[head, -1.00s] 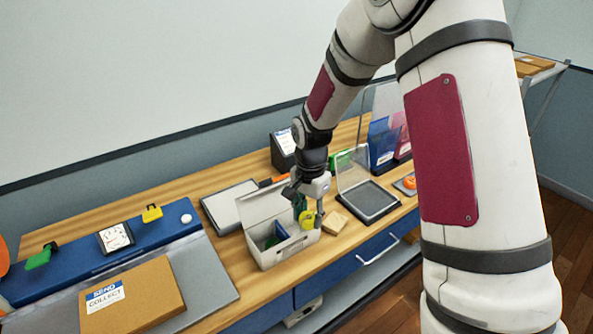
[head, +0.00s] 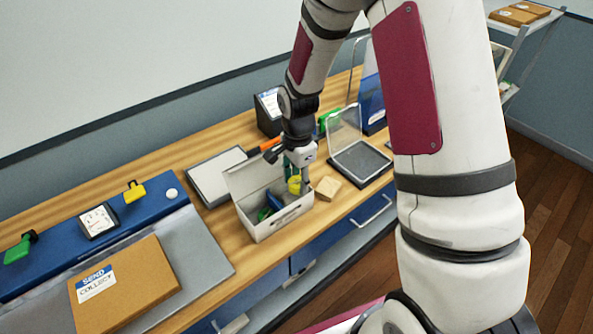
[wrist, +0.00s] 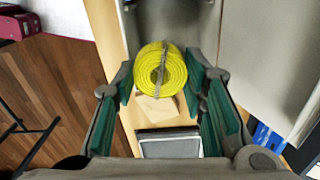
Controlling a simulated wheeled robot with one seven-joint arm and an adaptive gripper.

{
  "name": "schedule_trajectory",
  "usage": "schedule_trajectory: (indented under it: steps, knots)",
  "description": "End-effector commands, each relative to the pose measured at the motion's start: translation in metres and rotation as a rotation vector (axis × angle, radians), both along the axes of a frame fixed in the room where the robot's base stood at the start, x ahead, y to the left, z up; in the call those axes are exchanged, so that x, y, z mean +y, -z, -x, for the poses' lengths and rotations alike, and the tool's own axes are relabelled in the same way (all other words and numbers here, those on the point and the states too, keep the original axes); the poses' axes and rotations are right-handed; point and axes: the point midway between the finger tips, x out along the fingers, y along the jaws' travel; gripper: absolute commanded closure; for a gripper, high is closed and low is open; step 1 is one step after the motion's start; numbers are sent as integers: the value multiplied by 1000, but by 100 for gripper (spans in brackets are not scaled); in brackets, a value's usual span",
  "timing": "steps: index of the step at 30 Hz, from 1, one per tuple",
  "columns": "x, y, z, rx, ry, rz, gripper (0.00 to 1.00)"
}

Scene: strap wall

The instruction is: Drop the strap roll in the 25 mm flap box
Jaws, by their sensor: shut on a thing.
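The yellow strap roll (head: 294,186) is held in my gripper (head: 298,179). In the wrist view the roll (wrist: 160,70) sits between the green finger pads of my gripper (wrist: 165,88), with a thin band across it. A light grey box (head: 277,225) with its lid (head: 252,178) standing open is on the bench. The roll is at the right end of this box, close to its opening; I cannot tell whether it is below the rim. Green and blue items (head: 271,205) show inside. No size marking on the box is legible.
A small wooden block (head: 328,188) lies right of the box, and a dark tray with a raised clear lid (head: 362,160) is beyond it. A flat grey-topped panel (head: 215,175) lies behind left. A brown parcel (head: 130,290) is at front left.

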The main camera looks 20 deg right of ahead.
Motion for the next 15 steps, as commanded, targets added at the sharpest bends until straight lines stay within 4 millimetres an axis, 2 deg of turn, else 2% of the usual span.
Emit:
schedule_trajectory:
  steps: [11, 12, 14, 15]
  knots:
    - [0, 4, 0, -1, 0, 0, 85]
    - [0, 4, 0, -1, 0, 0, 55]
    - [0, 5, 0, -1, 0, 0, 41]
    - [0, 5, 0, -1, 0, 0, 38]
